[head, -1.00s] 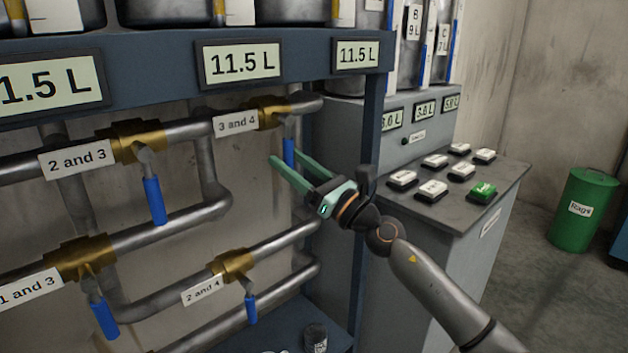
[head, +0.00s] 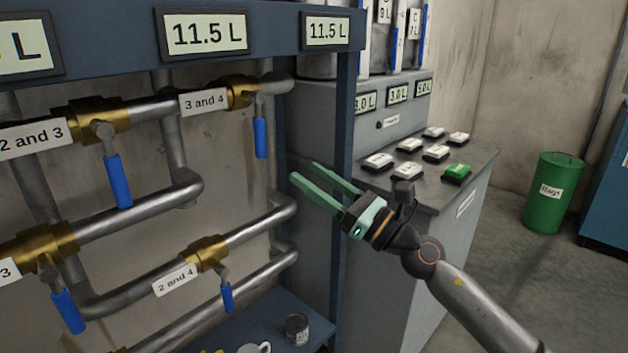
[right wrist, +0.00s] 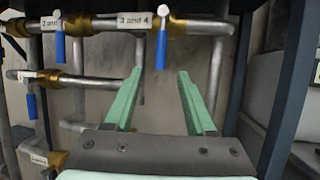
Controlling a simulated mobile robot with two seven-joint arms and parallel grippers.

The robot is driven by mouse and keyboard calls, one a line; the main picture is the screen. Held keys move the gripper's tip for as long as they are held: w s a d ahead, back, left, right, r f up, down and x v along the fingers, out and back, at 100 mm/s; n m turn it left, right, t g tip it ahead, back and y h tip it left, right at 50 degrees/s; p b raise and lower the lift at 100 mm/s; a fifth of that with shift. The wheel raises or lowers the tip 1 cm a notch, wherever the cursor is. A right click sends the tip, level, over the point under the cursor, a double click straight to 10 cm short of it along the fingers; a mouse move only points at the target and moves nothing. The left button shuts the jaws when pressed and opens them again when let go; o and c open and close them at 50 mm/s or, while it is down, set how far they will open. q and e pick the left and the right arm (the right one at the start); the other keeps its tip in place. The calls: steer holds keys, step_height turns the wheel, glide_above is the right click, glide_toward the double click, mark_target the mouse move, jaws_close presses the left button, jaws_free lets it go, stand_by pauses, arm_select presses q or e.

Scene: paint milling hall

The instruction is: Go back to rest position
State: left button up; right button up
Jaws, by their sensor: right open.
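My right gripper (head: 314,179) is open and empty in the head view, in front of the rack's right post and below the "3 and 4" valve handle (head: 261,138). Its two green fingers point up and left, apart from the handle. In the right wrist view my right gripper (right wrist: 158,80) shows its fingers spread, with pipes and the blue "3 and 4" handle (right wrist: 162,50) beyond them. The handle hangs straight down from its brass valve (head: 243,93). My left gripper is not in view.
Pipes with blue-handled valves, such as "2 and 4" (head: 206,254), fill the rack at left. A grey console (head: 478,164) with white buttons and one green button stands behind my right arm. A green rags bin (head: 553,193) is at right. A can (head: 297,329) sits on the lower shelf.

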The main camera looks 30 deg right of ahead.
steer(key=s+a+f+m+g+h, duration=0.15)
steer(key=f+m+h, duration=0.25)
steer(key=f+m, duration=0.75)
steer(key=s+f+m+t+h, duration=0.1)
steer(key=s+f+m+h, duration=0.3)
steer(key=f+m, duration=0.75)
steer(key=s+a+f+m+g, duration=0.45)
steer(key=s+f+m, duration=0.35)
steer(key=f, duration=0.2)
steer(key=s+a+f+m+g, duration=0.3)
steer(key=s+f+m+g, duration=0.2)
steer(key=s+f+m, duration=0.45)
arm_select(q)
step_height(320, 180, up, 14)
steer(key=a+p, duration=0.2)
steer(key=p, duration=1.6)
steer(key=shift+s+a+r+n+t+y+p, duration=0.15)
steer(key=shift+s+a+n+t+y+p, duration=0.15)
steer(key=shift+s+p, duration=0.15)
arm_select(e)
step_height(320, 180, up, 12)
steer(key=s+h, duration=0.1)
steer(key=shift+s+d, duration=0.4)
